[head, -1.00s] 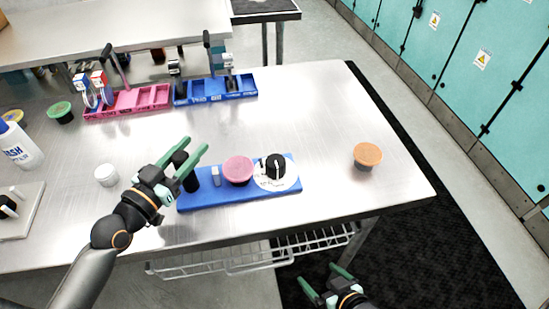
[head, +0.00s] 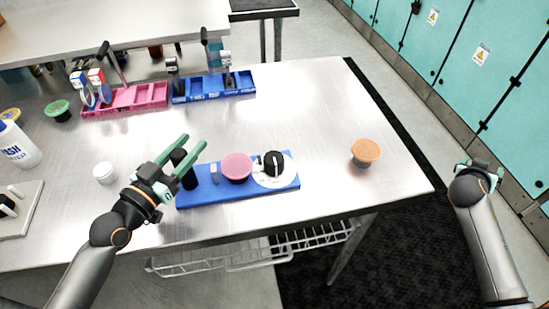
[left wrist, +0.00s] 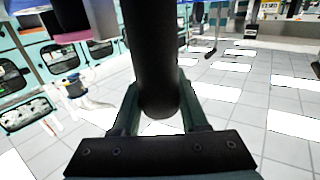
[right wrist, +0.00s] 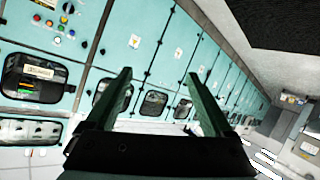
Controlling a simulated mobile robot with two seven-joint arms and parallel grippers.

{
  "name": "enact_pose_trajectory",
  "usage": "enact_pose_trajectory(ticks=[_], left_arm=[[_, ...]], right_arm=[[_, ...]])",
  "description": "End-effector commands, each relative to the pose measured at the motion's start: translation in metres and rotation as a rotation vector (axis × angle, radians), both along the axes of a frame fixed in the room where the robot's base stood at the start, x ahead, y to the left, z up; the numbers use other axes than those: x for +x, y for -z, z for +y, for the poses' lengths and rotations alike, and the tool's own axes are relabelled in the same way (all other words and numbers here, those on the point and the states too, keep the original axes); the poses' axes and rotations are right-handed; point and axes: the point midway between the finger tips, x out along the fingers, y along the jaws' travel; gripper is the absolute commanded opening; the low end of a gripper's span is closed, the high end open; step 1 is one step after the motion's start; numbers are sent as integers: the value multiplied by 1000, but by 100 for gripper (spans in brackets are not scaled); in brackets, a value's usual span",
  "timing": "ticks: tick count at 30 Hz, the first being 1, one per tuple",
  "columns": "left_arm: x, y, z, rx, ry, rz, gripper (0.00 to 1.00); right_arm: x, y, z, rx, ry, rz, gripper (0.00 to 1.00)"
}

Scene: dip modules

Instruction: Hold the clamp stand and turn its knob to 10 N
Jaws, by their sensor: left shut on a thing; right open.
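The clamp stand is a blue base (head: 230,195) on the near part of the steel table. It carries a black upright post (head: 187,172), a pink round pad (head: 237,167) and a black knob (head: 273,161) on a white dial; the dial's markings are too small to read. My left gripper (head: 190,150) is shut on the black post at the base's left end. In the left wrist view the dark post (left wrist: 155,60) stands between the fingers. My right gripper (head: 478,168) is off the table's right side, away from the knob. In the right wrist view its fingers (right wrist: 160,100) are open and empty.
An orange-lidded cup (head: 366,152) stands right of the stand. A white cup (head: 105,173) and a white bottle (head: 18,146) are at left. Pink (head: 125,99) and blue (head: 213,89) trays stand at the back. The table between the stand and the trays is clear.

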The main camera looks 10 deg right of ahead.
Motion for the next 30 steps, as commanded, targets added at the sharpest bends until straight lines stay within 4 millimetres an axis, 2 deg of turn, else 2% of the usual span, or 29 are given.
enact_pose_trajectory(ticks=[1, 5, 8, 9, 11, 13, 17, 18, 21, 25, 27, 30], left_arm=[[0, 0, 0, 1, 1, 0, 0], [0, 0, 0, 1, 0, 0, 0], [0, 0, 0, 1, 0, 0, 0], [0, 0, 0, 1, 0, 0, 0], [0, 0, 0, 1, 0, 0, 0], [0, 0, 0, 1, 0, 0, 0], [0, 0, 0, 1, 0, 0, 0], [0, 0, 0, 1, 0, 0, 0], [0, 0, 0, 1, 0, 1, 0], [0, 0, 0, 1, 0, 1, 0], [0, 0, 0, 1, 0, 1, 0], [0, 0, 0, 1, 0, 1, 0]], right_arm=[[17, -20, 7, 48, 3, -40, 86], [56, -47, 51, 211, -105, -37, 86], [82, -59, 98, 317, -261, 12, 86], [90, -61, 119, 354, -338, 41, 86], [101, -66, 153, 399, -465, 86, 86], [109, -70, 195, 440, -631, 144, 86], [112, -80, 277, 474, -979, 256, 86], [110, -83, 301, 473, -1090, 286, 86], [99, -94, 353, 451, -1351, 347, 86], [81, -106, 400, 402, -1621, 394, 86], [73, -111, 416, 376, -1723, 405, 86], [65, -115, 430, 351, -1812, 415, 86]])
